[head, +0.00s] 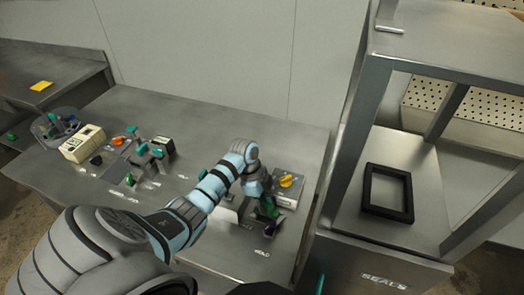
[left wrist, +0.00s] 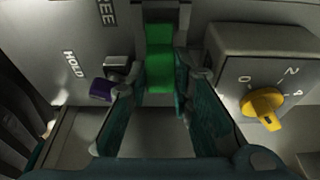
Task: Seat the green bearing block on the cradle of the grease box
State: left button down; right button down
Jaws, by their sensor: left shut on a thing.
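My left gripper (head: 266,208) reaches down at the right end of the bench, beside a grey box with a yellow knob. In the left wrist view, its teal fingers (left wrist: 160,88) are shut on the green bearing block (left wrist: 160,55). The block also shows as a small green patch in the head view (head: 269,207). A dark part lies at the block's far end in the wrist view; I cannot tell whether they touch. The cradle cannot be made out clearly. My right gripper is not in view.
The grey box (left wrist: 268,55) with the yellow knob (left wrist: 264,107) stands close to the right finger. A purple-ended part (left wrist: 101,91) is near the left finger, by the HOLD label. A black frame (head: 388,192) lies on the SEALS cabinet. Fixtures crowd the bench's left side.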

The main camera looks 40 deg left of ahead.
pick_arm(q)
jog(key=shift+s+f, duration=0.2)
jog(key=shift+f, duration=0.2)
jog(key=shift+w, duration=0.1)
jog(key=shift+w, duration=0.1)
jog(key=shift+w+a+r, duration=0.15)
jog(key=shift+a+r, duration=0.05)
jog(key=shift+a, duration=0.05)
jog(key=shift+f, duration=0.1)
jog(key=shift+f, duration=0.35)
jog(key=shift+s+d, duration=0.1)
jog(key=shift+s, duration=0.15)
